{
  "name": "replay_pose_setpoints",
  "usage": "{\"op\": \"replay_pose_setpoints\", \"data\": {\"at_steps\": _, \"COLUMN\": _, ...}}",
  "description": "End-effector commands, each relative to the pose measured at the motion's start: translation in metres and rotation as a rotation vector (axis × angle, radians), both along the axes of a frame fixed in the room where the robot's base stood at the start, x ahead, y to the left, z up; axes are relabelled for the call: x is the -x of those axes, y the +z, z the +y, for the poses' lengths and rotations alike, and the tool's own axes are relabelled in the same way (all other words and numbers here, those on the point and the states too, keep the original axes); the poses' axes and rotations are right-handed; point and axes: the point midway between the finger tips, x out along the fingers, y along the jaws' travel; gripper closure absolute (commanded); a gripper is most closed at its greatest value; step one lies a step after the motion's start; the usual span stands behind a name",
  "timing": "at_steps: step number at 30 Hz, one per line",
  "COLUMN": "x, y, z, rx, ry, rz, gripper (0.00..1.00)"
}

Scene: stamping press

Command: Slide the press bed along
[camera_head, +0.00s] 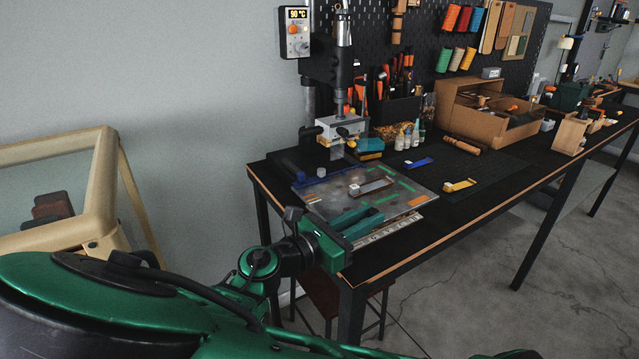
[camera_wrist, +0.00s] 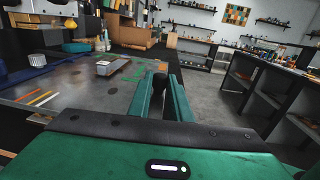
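The press bed (camera_head: 335,195) is a flat grey metal plate with green and orange marks, lying on the black bench below the stamping press (camera_head: 342,75). The bed also shows at the left in the wrist view (camera_wrist: 75,90). A small brown strip with a pale block (camera_head: 370,187) lies on it. My gripper (camera_head: 372,214) is at the near edge of the plate, its teal fingers over or beside it. In the wrist view the fingers (camera_wrist: 165,82) stand apart, with a dark rounded knob (camera_wrist: 160,84) between their tips. I cannot tell whether they touch it.
A blue tool (camera_head: 418,163) and a yellow tool (camera_head: 459,185) lie right of the bed. Small bottles (camera_head: 408,137) and a cardboard box (camera_head: 495,115) stand behind. A wooden-framed case (camera_head: 105,190) is at the left. The floor right of the bench is clear.

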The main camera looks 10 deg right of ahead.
Motion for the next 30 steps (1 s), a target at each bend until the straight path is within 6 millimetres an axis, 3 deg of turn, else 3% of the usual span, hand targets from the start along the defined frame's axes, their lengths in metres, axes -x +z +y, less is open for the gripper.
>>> {"op": "replay_pose_setpoints", "data": {"at_steps": 8, "x": -0.002, "y": 0.000, "z": 0.003, "rx": 0.000, "ry": 0.004, "rz": -0.001, "gripper": 1.00}}
{"op": "replay_pose_setpoints", "data": {"at_steps": 30, "x": -0.045, "y": -0.001, "z": 0.018, "rx": 0.000, "ry": 0.007, "rz": -0.001, "gripper": 1.00}}
